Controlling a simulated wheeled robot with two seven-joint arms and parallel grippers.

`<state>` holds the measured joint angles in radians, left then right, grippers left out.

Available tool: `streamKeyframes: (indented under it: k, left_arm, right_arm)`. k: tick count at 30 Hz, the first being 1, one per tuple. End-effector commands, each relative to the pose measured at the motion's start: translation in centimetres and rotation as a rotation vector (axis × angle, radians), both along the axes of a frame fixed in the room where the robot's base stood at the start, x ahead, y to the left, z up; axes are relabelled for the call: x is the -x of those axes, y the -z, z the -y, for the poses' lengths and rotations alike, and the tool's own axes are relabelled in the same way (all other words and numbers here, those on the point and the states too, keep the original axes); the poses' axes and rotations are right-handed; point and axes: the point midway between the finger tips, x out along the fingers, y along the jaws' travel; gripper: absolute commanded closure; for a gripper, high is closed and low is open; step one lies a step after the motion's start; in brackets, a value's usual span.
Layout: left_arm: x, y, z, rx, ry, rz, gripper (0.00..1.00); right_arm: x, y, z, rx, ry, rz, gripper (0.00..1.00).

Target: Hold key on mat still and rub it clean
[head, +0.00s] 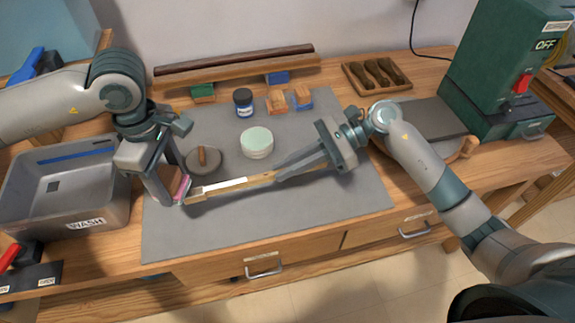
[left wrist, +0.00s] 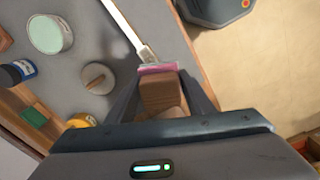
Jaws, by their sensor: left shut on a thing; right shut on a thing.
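The piano key (head: 225,187), a long wooden stick with a white top at its left part, lies over the grey mat (head: 300,220). My right gripper (head: 277,175) is shut on its wooden part, right of the white top. My left gripper (head: 180,197) is shut on a wooden block with a pink pad (head: 181,187). In the left wrist view the wooden block (left wrist: 160,93) sits between the fingers, its pink pad (left wrist: 158,68) at the key's end (left wrist: 146,52). The pad seems to touch the key there; exact contact cannot be told.
A round pale-green-topped tin (head: 257,142), a grey disc with wooden knob (head: 204,161) and a blue jar (head: 243,103) stand behind the key. The WASH bin (head: 65,195) is left, a green machine marked OFF (head: 505,70) right. The mat's front is clear.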

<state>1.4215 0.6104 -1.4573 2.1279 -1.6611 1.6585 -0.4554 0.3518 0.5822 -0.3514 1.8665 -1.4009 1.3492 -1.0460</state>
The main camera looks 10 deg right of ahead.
Motion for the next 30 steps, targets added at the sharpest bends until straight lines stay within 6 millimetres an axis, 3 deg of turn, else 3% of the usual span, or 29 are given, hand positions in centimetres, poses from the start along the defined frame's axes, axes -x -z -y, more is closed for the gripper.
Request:
streamKeyframes:
  k: [30]
  left_arm:
    - [0.0,0.0,0.0,0.000,0.000,0.000,0.70]
  right_arm:
    - [0.0,4.2,0.0,0.000,0.001,-0.002,1.00]
